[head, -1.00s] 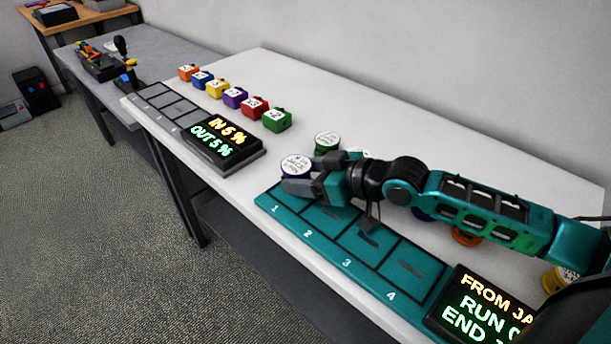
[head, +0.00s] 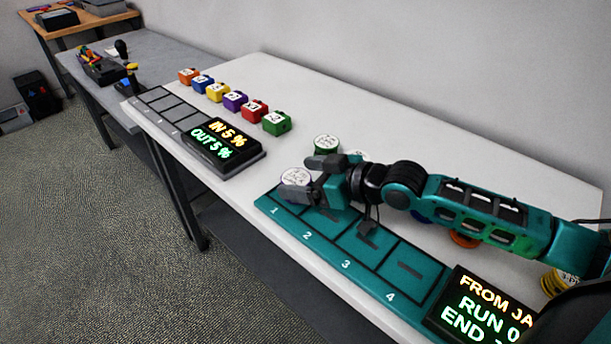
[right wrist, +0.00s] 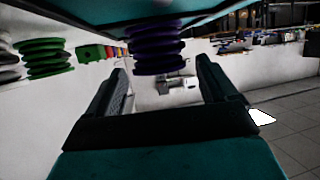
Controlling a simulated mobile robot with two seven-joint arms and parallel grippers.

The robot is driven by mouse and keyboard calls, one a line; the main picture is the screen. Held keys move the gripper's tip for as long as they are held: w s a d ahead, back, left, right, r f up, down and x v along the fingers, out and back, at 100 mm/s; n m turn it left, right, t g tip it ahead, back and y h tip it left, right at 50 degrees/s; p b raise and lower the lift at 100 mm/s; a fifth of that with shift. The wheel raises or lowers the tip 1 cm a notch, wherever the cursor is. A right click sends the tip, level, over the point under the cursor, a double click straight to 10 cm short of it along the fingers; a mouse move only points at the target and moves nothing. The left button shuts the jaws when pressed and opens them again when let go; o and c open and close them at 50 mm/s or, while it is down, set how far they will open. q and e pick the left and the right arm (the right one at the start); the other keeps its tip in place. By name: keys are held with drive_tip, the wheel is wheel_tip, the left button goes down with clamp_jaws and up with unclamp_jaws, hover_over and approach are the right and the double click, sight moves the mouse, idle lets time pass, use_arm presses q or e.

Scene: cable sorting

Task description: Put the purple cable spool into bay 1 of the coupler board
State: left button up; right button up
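The purple cable spool (head: 296,177), with a white labelled top, stands upright at bay 1 of the teal coupler board (head: 404,297). In the right wrist view the picture is upside down, and the purple spool (right wrist: 157,52) meets the teal board surface (right wrist: 90,12). My right gripper (head: 310,178) is open around the spool, one finger on each side. The wrist view shows gaps between both fingers (right wrist: 165,88) and the spool. The fingers partly hide the spool and bay 1 in the head view. My left gripper is not in view.
A green spool (head: 326,144) stands just behind the board. Blue, orange and yellow (head: 556,282) spools are partly hidden by my right arm. A lit display (head: 482,307) sits at the board's right end. Several coloured blocks (head: 234,99) line the table near a grey board (head: 165,106).

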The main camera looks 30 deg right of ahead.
drive_tip(key=shift+s+a+f+g, duration=0.1)
drive_tip(key=shift+s+f+g, duration=0.05)
drive_tip(key=shift+f, duration=0.25)
drive_tip(key=shift+s+f+g, duration=0.1)
drive_tip(key=shift+f+g, duration=0.05)
drive_tip(key=shift+f, duration=0.25)
drive_tip(key=shift+w+r, duration=0.15)
drive_tip(key=shift+r, duration=0.4)
drive_tip(key=p+v, duration=0.2)
drive_tip(key=v, duration=0.5)
drive_tip(key=shift+d+r, duration=0.15)
drive_tip(key=shift+d, duration=0.1)
drive_tip(key=p+v, duration=0.2)
drive_tip(key=v, duration=0.2)
drive_tip(key=shift+s+r, duration=0.2)
drive_tip(key=shift+s, duration=0.05)
drive_tip(key=shift+d, duration=0.1)
